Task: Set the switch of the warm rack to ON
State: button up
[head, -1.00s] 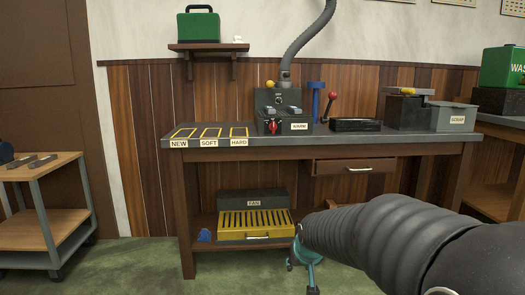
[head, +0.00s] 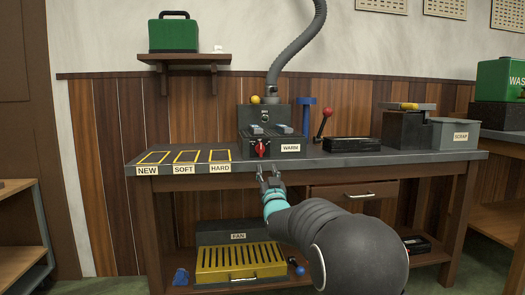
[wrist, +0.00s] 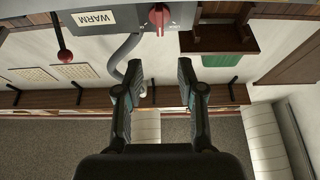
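The warm rack (head: 250,137) is a dark box on the workbench, with a white WARM label (head: 291,148) on its front. Its switch is a red knob (head: 261,148) left of the label; in the wrist view the red knob (wrist: 159,17) shows at the top, with its pointer roughly upright in that picture. I cannot read its setting. My gripper (head: 268,170) is in front of the bench edge, just below and right of the knob, apart from it. In the wrist view its two fingers (wrist: 193,70) are spread with nothing between them.
The bench top (head: 330,160) holds NEW, SOFT and HARD yellow-framed spots on the left. A red-knobbed lever (head: 322,125), a black tray (head: 350,144) and a grey SCRAP bin (head: 455,134) stand right of the rack. A yellow-slatted FAN unit (head: 240,262) sits on the lower shelf.

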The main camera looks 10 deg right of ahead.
aim_at(261, 148)
jog(key=x, duration=1.3)
jog(key=shift+w, duration=0.1)
grip_shut()
